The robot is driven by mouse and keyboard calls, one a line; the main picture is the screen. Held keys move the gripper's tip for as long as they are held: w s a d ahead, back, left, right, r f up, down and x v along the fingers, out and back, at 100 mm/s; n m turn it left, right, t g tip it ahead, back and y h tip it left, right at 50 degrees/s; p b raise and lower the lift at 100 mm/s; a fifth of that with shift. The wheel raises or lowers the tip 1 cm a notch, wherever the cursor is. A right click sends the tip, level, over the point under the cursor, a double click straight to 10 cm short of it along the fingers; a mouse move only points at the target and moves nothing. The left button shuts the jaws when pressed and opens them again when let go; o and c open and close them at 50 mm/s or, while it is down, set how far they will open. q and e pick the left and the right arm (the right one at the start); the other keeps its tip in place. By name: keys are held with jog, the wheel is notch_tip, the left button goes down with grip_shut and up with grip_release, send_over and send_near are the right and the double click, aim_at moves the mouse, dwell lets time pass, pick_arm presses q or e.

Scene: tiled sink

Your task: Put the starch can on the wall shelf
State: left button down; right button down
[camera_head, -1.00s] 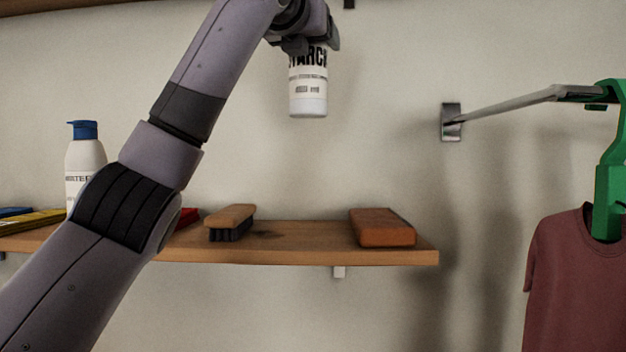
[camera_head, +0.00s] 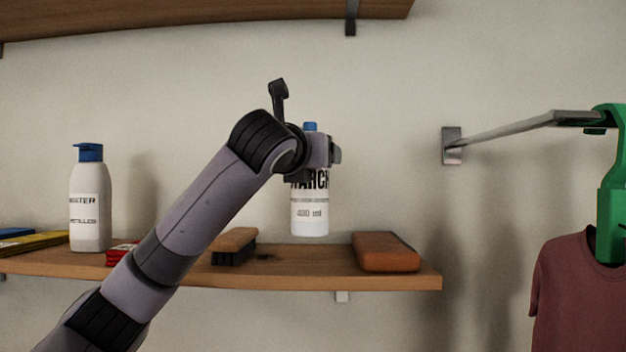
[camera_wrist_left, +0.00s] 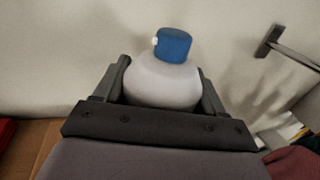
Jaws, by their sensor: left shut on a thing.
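The starch can (camera_head: 310,213) is white with black lettering and a blue cap, and hangs upright in my left gripper (camera_head: 322,155). In the head view its base is just above or in front of the wall shelf (camera_head: 300,276), between the brush and the orange-brown block; I cannot tell whether it touches. In the left wrist view the can (camera_wrist_left: 163,82) sits between the two fingers (camera_wrist_left: 162,90), blue cap toward the camera. My right gripper is not in view.
On the shelf are a wooden brush (camera_head: 234,243), an orange-brown block (camera_head: 386,252), a white bottle (camera_head: 90,210) and a red item (camera_head: 121,254). An upper shelf (camera_head: 200,20) is overhead. A metal bar (camera_head: 510,128) holds a green hanger (camera_head: 609,190) with a maroon shirt (camera_head: 582,290) at right.

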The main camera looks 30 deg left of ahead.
aim_at(313, 179)
pick_arm(q)
jog(key=shift+f, duration=1.9)
jog(key=shift+f, duration=0.15)
jog(key=shift+c, duration=0.4)
grip_release()
jog(key=shift+s, duration=0.15)
jog(key=b+v, duration=0.2)
jog(key=v, duration=0.9)
jog(key=shift+s+d+b, duration=0.25)
jog(key=shift+s+b, duration=0.05)
jog(key=shift+s, duration=0.05)
